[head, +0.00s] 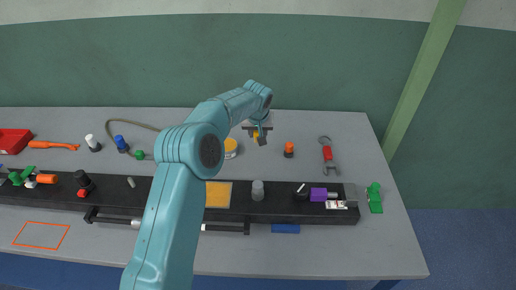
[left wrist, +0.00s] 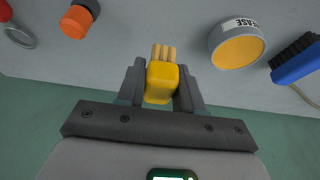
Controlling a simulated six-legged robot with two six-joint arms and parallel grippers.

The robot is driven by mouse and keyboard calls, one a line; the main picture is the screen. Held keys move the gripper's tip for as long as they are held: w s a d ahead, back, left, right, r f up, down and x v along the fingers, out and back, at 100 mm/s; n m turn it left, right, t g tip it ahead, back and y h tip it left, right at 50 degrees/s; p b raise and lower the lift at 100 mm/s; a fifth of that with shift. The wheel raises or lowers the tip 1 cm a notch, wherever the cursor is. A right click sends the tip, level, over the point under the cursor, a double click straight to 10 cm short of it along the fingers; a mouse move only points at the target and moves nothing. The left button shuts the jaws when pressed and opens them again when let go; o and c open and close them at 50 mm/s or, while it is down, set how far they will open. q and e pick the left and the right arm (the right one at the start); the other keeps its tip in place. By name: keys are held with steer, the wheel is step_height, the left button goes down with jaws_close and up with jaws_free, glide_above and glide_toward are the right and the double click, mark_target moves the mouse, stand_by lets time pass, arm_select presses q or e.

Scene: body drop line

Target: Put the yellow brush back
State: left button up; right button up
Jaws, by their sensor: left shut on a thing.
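The yellow brush (left wrist: 161,80) sits between the fingers of my left gripper (left wrist: 161,88), which is shut on it. Its pale tan bristles point away from my palm. In the head view, my left gripper (head: 258,129) is over the back of the grey bench, with a bit of the yellow brush (head: 255,137) showing below it. The rest of the brush is hidden by the gripper. I cannot tell whether the brush touches the bench. My right gripper is not in view.
A grease tin (head: 231,148) stands just left of the gripper. An orange-capped bottle (head: 289,149) and a red-handled wrench (head: 327,153) are to the right. A dark rail (head: 270,210) crosses the bench in front, with several items. A blue brush (left wrist: 297,62) lies beyond the tin.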

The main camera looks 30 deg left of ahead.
mark_target(258, 152)
arm_select(q)
step_height(258, 152, down, 4)
steer(key=shift+s+r, duration=0.1)
step_height(258, 152, down, 4)
steer(key=shift+r+p, duration=0.25)
steer(key=shift+p, duration=0.25)
steer(key=shift+f+b, duration=0.1)
steer(key=shift+b, duration=0.25)
steer(key=o, duration=1)
